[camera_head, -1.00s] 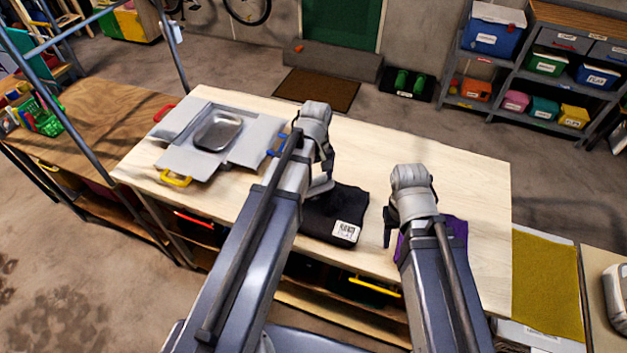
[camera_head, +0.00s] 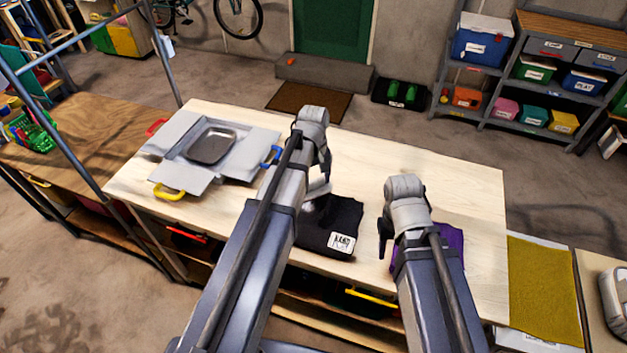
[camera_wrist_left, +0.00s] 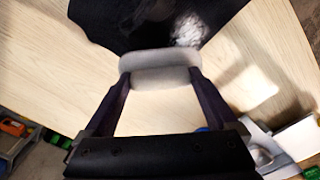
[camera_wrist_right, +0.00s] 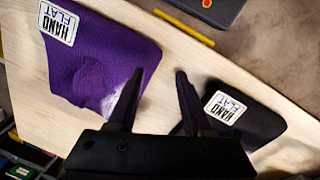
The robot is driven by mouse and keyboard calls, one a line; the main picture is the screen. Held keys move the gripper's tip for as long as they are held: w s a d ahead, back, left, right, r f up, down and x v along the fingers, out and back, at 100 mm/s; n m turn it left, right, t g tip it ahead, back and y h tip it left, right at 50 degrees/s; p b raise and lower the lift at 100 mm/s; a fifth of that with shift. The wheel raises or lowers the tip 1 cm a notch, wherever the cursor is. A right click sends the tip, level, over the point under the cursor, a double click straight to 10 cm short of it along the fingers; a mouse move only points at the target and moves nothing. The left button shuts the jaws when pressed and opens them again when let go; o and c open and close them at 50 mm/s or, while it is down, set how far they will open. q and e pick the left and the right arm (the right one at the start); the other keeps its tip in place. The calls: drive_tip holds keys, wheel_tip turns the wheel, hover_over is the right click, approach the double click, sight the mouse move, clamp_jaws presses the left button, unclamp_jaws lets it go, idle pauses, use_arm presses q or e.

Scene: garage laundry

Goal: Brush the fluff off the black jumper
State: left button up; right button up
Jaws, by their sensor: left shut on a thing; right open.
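The black jumper (camera_head: 343,219) lies folded on the pale table, with a white label reading HAND FLAT at its near corner. In the left wrist view the black jumper (camera_wrist_left: 110,22) carries a white fluff patch (camera_wrist_left: 188,30). My left gripper (camera_wrist_left: 160,72) is shut on a grey, rounded-edged block, likely the brush (camera_wrist_left: 160,62), at the jumper's edge. I cannot tell whether the brush touches the cloth. My right gripper (camera_wrist_right: 153,78) is open and empty, near a purple jumper (camera_wrist_right: 90,60) with pale fluff at its edge. The black jumper (camera_wrist_right: 250,112) also shows in the right wrist view.
A metal tray (camera_head: 211,145) sits on a grey flap-sided board (camera_head: 180,172) with coloured handles at the table's left. The table (camera_head: 440,180) is clear behind and right of my arms. A mustard cloth (camera_head: 543,290) lies beyond its right end.

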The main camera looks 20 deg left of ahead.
sight(309, 197)
use_arm(q)
drive_tip(key=shift+s+a+f, duration=0.1)
drive_tip(key=shift+s, duration=1.85)
drive_tip(key=shift+s+a, duration=0.1)
drive_tip(key=shift+s, duration=1.8)
drive_tip(key=shift+r, duration=0.2)
wheel_tip(309, 197, up, 6)
drive_tip(key=p, duration=0.6)
drive_tip(key=shift+w, duration=0.1)
wheel_tip(309, 197, up, 3)
drive_tip(key=p, duration=0.3)
drive_tip(key=shift+f, duration=0.1)
